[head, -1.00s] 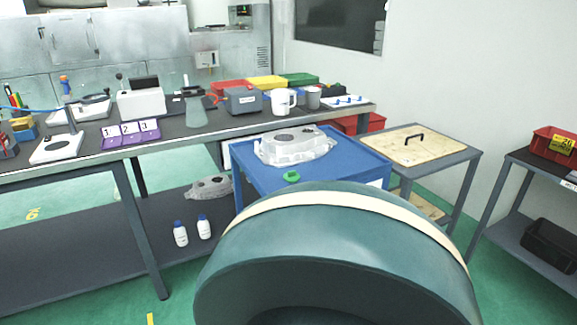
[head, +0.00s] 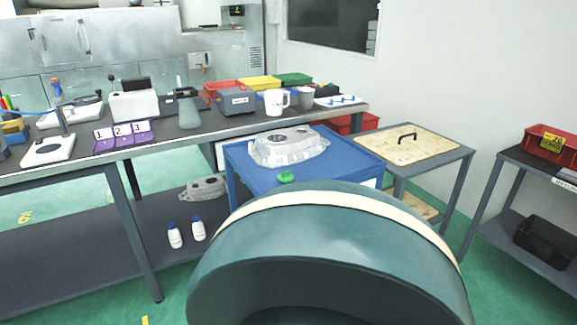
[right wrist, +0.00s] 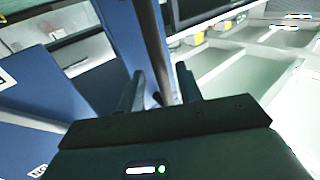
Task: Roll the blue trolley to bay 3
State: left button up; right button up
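The blue trolley (head: 238,178) stands in the middle of the head view, beside the right end of the long bench. In the right wrist view, blue panels (right wrist: 60,95) show at the left. My right gripper (right wrist: 162,85) has its two fingers apart, with a dark bar (right wrist: 150,40) showing between them. Gaps show on both sides of the bar; I cannot tell whether it touches. My left gripper is in no view. No bay 3 mark is readable.
The long bench (head: 190,141) runs along the left, with two white bottles (head: 175,236) on its lower shelf. A grey table (head: 388,145) with a wooden board stands right of the trolley. A shelf with red (head: 545,142) and black bins stands far right. Green floor lies between them.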

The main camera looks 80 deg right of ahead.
jog(key=v, duration=1)
jog(key=shift+s, duration=0.2)
jog(key=shift+r, duration=0.1)
jog(key=shift+r, duration=0.1)
